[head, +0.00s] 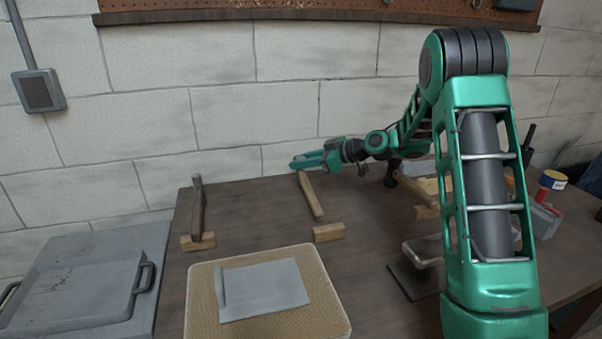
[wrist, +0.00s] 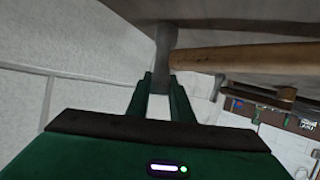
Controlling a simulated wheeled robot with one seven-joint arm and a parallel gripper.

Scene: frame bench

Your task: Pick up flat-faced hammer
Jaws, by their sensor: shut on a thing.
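The hammer shows in the head view as a wooden handle (head: 311,196) pointing from my gripper toward the front of the bench. My gripper (head: 305,162) is at its far end, where the fingers mostly hide the head. In the wrist view, the grey metal hammer head (wrist: 165,45) lies at the tips of my gripper (wrist: 161,82), and the wooden handle (wrist: 245,56) runs off to the right. The fingers are shut on the head. Whether the hammer's face is flat cannot be told, nor whether it touches the bench.
The dark bench (head: 250,212) has small wood blocks at the left (head: 198,242) and middle (head: 328,232). A dark bar (head: 197,205) rests at the left block. A tan-lined tray (head: 325,300) is in front. The brick wall (head: 220,120) is close behind.

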